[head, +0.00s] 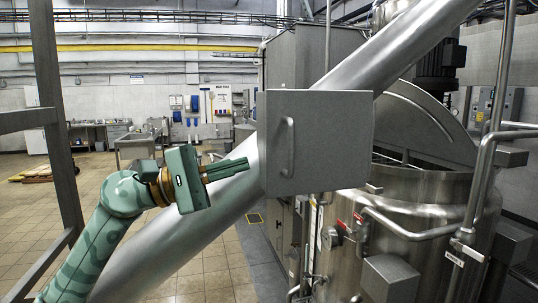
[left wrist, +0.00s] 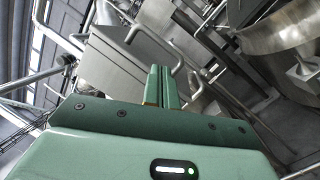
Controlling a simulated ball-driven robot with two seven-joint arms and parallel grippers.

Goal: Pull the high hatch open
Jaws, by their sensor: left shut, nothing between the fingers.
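The high hatch (head: 340,125) is a grey square panel with a vertical bar handle (head: 289,147) near its left edge. It stands high in the middle of the head view, in front of the steel mixer. My green left gripper (head: 246,163) is left of the handle in the head view, its fingers pointing right and shut with nothing between them. In the left wrist view the shut fingers (left wrist: 162,72) show below a curved bar handle (left wrist: 155,28) on a grey panel (left wrist: 118,55). I cannot tell how far the fingertips are from the handle. My right gripper is out of view.
A thick slanted metal pipe (head: 205,225) crosses the view behind my left gripper. The steel mixer vessel (head: 430,200) with pipes and red-handled valves stands right. A grey upright post (head: 55,110) stands left. Open tiled floor (head: 215,275) lies below.

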